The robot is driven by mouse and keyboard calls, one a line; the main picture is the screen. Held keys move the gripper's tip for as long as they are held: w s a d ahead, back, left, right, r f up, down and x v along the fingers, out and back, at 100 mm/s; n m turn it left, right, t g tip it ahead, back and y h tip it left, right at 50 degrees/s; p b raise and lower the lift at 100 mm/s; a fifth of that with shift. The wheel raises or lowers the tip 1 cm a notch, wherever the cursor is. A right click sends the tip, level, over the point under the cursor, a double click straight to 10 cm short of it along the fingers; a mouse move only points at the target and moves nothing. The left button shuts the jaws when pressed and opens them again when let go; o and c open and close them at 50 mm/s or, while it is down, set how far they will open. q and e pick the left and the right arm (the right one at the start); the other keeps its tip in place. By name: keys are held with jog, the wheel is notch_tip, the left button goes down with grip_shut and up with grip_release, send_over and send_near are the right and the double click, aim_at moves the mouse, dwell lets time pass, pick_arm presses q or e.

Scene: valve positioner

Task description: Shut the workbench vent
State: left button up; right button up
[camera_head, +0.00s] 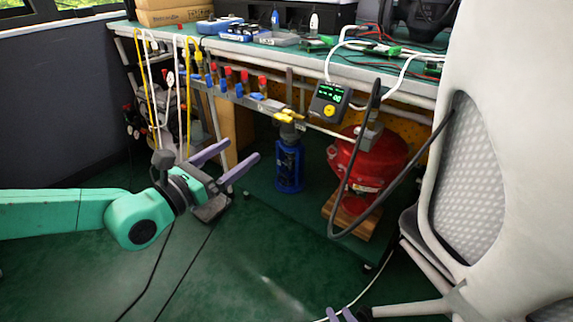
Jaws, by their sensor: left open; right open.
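A rail of small valves (238,92) with red and blue handles runs along the front of the workbench (385,72). A yellow valve handle (288,116) sits at the rail's right end, above a blue cylinder (288,165). I cannot tell for certain which part is the vent, or its state. A grey box with a lit green display (330,101) and a yellow knob hangs beside it. My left gripper (243,150) is open and empty, lower left of the yellow handle and apart from it. My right gripper (343,316) shows only its purple fingertips at the bottom edge.
A red tank (368,165) stands on a wooden block under the bench. A dark bent hose or bar (343,195) loops in front of it. A white chair (500,160) fills the right side. Cables lie on the green floor (255,265), which is mostly clear at centre.

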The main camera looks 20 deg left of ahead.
pick_arm(q)
jog(key=w+b, duration=0.1)
jog(key=w, duration=0.1)
jog(key=p, duration=0.4)
send_near(281, 120)
jog(key=x, duration=0.8)
jog(key=shift+d+p, duration=0.1)
jog(key=shift+p, duration=0.2)
jog(key=c, duration=1.4)
jog(key=shift+o, duration=0.2)
pick_arm(e)
jog(key=r, duration=0.3)
jog(key=shift+w+r+g, duration=0.2)
jog(key=shift+r+g, duration=0.15)
jog(key=shift+g, duration=0.05)
